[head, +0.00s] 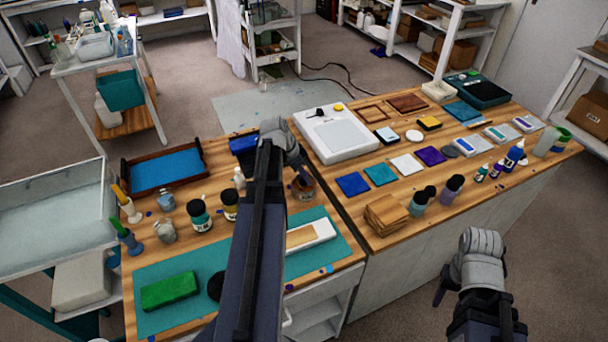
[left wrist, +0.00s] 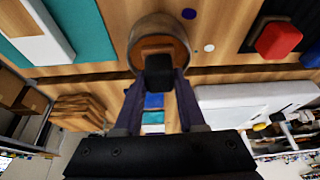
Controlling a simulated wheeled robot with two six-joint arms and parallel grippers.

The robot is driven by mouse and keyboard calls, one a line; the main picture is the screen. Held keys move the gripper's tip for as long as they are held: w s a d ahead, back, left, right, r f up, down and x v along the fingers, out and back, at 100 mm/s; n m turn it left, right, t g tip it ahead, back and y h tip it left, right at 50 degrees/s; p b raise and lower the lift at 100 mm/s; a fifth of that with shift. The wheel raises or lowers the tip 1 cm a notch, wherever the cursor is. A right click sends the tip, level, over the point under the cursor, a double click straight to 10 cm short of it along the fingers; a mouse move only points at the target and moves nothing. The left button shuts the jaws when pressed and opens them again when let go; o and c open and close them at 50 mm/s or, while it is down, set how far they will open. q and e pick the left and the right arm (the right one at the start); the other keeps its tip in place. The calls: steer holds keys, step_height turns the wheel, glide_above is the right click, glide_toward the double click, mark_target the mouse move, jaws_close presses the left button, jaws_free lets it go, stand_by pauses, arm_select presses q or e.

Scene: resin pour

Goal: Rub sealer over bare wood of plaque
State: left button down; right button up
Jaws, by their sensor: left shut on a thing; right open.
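The plaque (head: 311,236) lies on the teal mat (head: 345,262). It is white with a bare wood part at its left end, and it also shows at the upper left of the left wrist view (left wrist: 52,45). A round jar (head: 303,190) with brown contents stands behind it on the wood top. My left gripper (head: 297,168) is at the jar. In the left wrist view its fingers are shut on a small dark block (left wrist: 158,72), at the jar's mouth (left wrist: 150,25). I cannot tell whether the block touches the contents. My right gripper (head: 470,270) is open and empty, off the right table's front.
A green block (head: 170,291) lies on the mat's left part. Several bottles and jars, such as a dark one (head: 199,214), stand left of my left arm. A stack of wood blocks (head: 386,214) stands to the right. A white tray-like device (head: 336,137) is behind.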

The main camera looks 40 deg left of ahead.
arm_select(q)
steer(key=shift+r, duration=0.1)
step_height(320, 180, up, 7)
steer(key=p, duration=0.7)
stand_by(0.8)
